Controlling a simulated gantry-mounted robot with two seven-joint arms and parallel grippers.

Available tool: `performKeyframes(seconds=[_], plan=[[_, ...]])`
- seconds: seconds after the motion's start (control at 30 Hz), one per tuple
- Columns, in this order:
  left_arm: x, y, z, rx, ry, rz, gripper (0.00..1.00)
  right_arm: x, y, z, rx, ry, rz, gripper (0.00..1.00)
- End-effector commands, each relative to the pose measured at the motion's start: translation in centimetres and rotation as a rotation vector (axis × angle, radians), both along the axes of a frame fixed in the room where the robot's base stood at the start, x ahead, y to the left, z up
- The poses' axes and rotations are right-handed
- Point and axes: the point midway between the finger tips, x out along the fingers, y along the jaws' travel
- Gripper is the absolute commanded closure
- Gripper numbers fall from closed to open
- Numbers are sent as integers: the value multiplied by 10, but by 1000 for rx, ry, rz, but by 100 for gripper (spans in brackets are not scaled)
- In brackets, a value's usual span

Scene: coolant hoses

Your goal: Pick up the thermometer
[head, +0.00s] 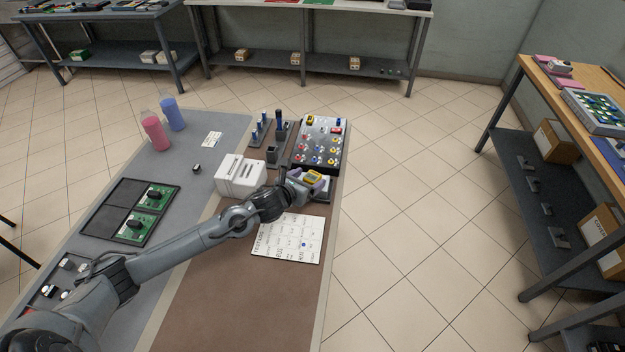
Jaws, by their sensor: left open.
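A small yellow device with a dark face and a purple-grey surround (314,177), which may be the thermometer, sits near the right edge of the bench, just below the panel of fittings. My left gripper (299,183) is open and right beside it, at its left side. The gripper partly covers the device, and I cannot tell whether the fingers touch it or stand around it. My right gripper does not show.
A white box (240,176) stands left of my gripper. A printed chart (288,238) lies below it. Pink (154,132) and blue (172,113) bottles stand far left. The brown mat's near part is clear.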

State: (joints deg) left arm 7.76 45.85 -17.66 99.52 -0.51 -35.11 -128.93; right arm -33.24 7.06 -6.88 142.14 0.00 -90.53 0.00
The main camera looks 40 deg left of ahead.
Motion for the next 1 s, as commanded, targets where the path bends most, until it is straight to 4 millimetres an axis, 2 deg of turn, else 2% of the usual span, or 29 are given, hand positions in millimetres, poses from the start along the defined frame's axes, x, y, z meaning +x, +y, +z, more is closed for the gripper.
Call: performKeyframes(seconds=[0.13, 0.37, 0.73, 1.0], plan=[[9, 1, -4, 1, 0, 0, 21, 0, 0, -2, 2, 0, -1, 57], [10, 1, -4, 2, 1, -1, 21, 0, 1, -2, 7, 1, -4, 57], [10, 1, -4, 1, 1, 0, 76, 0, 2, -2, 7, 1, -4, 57], [10, 1, -3, 1, 0, 0, 78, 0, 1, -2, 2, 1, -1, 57]])
